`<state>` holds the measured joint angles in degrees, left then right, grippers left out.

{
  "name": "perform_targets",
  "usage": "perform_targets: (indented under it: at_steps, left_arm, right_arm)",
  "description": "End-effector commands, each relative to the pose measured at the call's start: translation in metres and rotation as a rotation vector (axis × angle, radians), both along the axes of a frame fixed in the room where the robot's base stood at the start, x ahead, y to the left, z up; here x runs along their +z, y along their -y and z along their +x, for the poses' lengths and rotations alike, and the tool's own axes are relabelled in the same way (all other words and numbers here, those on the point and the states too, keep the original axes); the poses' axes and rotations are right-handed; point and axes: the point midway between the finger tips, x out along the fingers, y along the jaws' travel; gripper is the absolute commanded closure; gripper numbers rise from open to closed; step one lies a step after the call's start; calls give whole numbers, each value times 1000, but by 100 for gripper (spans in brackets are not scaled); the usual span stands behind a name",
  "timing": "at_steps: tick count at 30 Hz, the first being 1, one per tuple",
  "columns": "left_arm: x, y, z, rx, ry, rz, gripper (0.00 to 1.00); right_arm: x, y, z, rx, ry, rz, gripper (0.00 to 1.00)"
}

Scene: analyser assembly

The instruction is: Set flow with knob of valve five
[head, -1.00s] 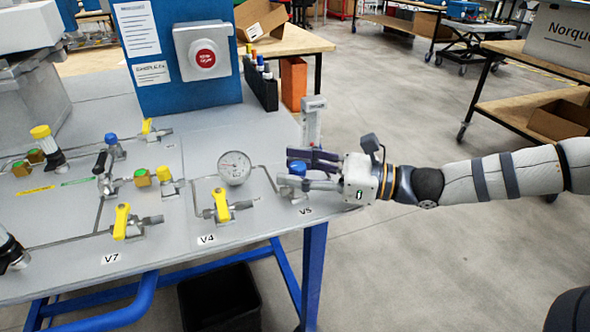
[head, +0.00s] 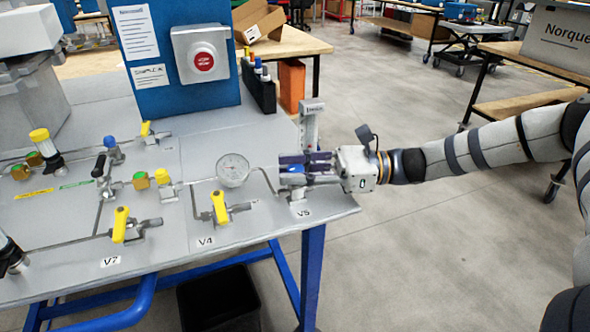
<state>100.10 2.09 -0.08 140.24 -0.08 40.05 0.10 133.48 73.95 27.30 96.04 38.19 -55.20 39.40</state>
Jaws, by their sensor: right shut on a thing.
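Valve five stands at the right end of the grey bench panel, behind its V5 label (head: 303,213). Its blue knob (head: 297,169) is mostly hidden between the fingers of my right gripper (head: 292,172); only a little blue shows. The right gripper reaches in from the right, nearly level, and is shut on the knob. The valve's grey body (head: 297,193) shows just below the fingers. My left gripper is not in view.
A round gauge (head: 233,170) and yellow-handled valve V4 (head: 219,207) stand left of the knob. A grey upright post (head: 311,126) rises close behind my right gripper. The bench's right edge lies under the gripper; open floor is beyond.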

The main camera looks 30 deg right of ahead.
Motion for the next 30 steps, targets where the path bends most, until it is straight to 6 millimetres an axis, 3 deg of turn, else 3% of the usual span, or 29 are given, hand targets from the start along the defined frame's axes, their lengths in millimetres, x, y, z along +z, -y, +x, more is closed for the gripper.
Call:
perform_targets:
  at_steps: [15,30]
  left_arm:
    - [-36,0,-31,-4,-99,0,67]
    - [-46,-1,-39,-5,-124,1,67]
  right_arm:
    - [-7,0,0,372,-7,-1,100]
    - [-3,-1,-1,483,-5,0,100]
